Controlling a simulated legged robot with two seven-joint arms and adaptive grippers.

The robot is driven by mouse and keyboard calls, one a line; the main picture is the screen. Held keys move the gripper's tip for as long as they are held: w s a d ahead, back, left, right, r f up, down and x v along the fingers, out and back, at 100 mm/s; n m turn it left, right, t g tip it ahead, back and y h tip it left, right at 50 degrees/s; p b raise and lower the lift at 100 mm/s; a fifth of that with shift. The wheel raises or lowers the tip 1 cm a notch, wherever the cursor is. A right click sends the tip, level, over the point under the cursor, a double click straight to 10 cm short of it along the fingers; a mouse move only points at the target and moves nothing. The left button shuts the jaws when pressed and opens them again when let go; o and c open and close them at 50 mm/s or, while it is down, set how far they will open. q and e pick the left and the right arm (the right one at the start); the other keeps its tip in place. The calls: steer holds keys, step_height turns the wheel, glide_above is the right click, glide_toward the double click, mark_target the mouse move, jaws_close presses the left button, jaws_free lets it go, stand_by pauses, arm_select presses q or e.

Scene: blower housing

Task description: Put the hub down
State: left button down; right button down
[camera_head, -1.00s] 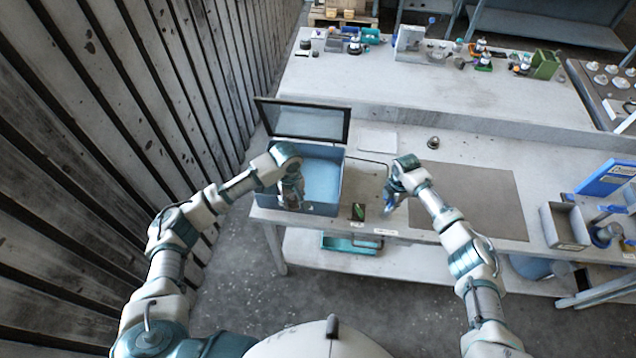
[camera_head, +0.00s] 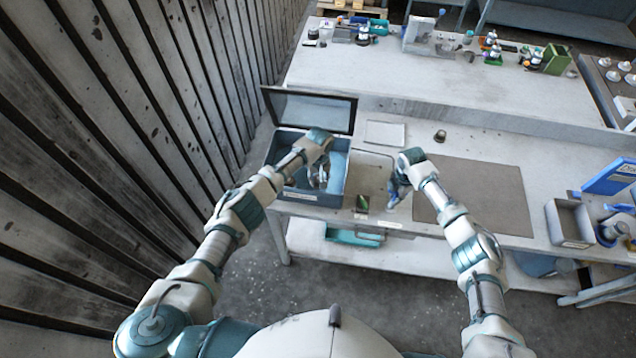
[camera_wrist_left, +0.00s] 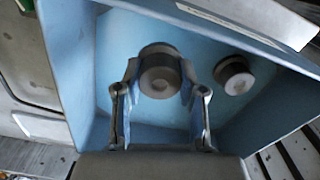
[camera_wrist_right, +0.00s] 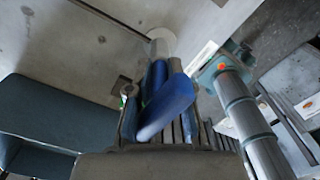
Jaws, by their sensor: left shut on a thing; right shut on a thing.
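A grey round hub (camera_wrist_left: 160,75) sits between the fingers of my left gripper (camera_wrist_left: 160,95), which is shut on it. The left wrist view shows it inside the blue box (camera_wrist_left: 78,60); I cannot tell whether it touches the floor. A second grey hub (camera_wrist_left: 233,75) is in the box to its right. In the head view my left gripper (camera_head: 319,178) is over the right part of the open blue box (camera_head: 318,200). My right gripper (camera_wrist_right: 160,95) is shut on a blue-handled tool (camera_wrist_right: 168,108). In the head view my right gripper (camera_head: 396,192) is over the bench, right of the box.
The box's dark-framed lid (camera_head: 308,110) stands open at the back. A grey hub-like part (camera_head: 440,136) stands on the bench. A brown mat (camera_head: 470,197) lies bare to the right. A small green-screened device (camera_head: 362,203) lies at the front edge. A grey bin (camera_head: 570,222) is farther right.

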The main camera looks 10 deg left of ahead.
mark_target(319, 178)
arm_select(q)
steer(key=shift+f, duration=1.85)
arm_select(e)
steer(key=shift+w, duration=0.1)
steer(key=shift+r, duration=0.1)
arm_select(q)
steer(key=c, duration=0.7)
jaws_free()
steer(key=shift+f, duration=0.1)
step_height(319, 178, up, 12)
steer(key=shift+r, duration=0.15)
